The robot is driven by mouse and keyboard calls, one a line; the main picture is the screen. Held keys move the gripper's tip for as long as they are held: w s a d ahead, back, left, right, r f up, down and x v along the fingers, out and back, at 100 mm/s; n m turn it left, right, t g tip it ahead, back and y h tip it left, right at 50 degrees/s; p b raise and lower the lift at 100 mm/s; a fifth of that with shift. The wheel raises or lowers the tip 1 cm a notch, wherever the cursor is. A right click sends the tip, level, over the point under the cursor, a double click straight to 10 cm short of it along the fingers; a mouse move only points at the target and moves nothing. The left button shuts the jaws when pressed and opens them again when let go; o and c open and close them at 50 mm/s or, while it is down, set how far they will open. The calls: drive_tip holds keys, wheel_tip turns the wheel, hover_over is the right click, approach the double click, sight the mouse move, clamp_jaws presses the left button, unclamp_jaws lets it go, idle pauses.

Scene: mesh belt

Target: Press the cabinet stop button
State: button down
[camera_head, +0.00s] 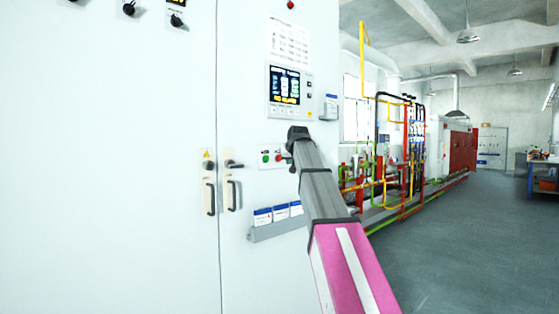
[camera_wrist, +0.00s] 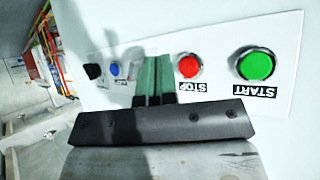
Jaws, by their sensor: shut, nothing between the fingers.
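The red stop button (camera_wrist: 189,66) is on a white label strip on the cabinet. In the wrist view its STOP label reads upside down. The green START button (camera_wrist: 256,65) is to its right. My gripper (camera_wrist: 153,65) is shut and empty, its green fingers over the strip just left of the red button, between it and a blue button (camera_wrist: 114,69). Whether the fingertips touch the panel cannot be told. In the head view the red button (camera_head: 278,158) shows just left of my gripper (camera_head: 291,151), beside the green button (camera_head: 265,158); my gripper hides the strip's right part.
A display (camera_head: 286,90) is on the cabinet above the buttons. Door handles (camera_head: 231,196) are to the left, and a document holder (camera_head: 277,227) sticks out below. A black knob (camera_wrist: 93,71) is beyond the blue button. Coloured pipes (camera_head: 405,165) and open floor lie to the right.

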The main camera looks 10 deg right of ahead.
drive_tip(key=shift+s+d, duration=0.75)
drive_tip(key=shift+s, duration=0.3)
drive_tip(key=shift+f, duration=0.1)
drive_tip(key=s+f+g, duration=0.2)
drive_tip(key=s+f, duration=0.2)
drive_tip(key=f, duration=0.9)
drive_tip(key=s+f+g, duration=0.2)
drive_tip(key=s+f, duration=0.1)
drive_tip(key=f, duration=1)
drive_tip(key=s+f+g, duration=0.1)
drive_tip(key=s+f, duration=0.3)
drive_tip(key=f, duration=1)
drive_tip(key=s+f+m+g+h, duration=0.1)
drive_tip(key=s+f+g, duration=0.4)
drive_tip(key=s+f, duration=1.9)
drive_tip(key=shift+a+f+g, duration=0.4)
drive_tip(key=shift+f, duration=0.55)
drive_tip(key=shift+s, duration=0.1)
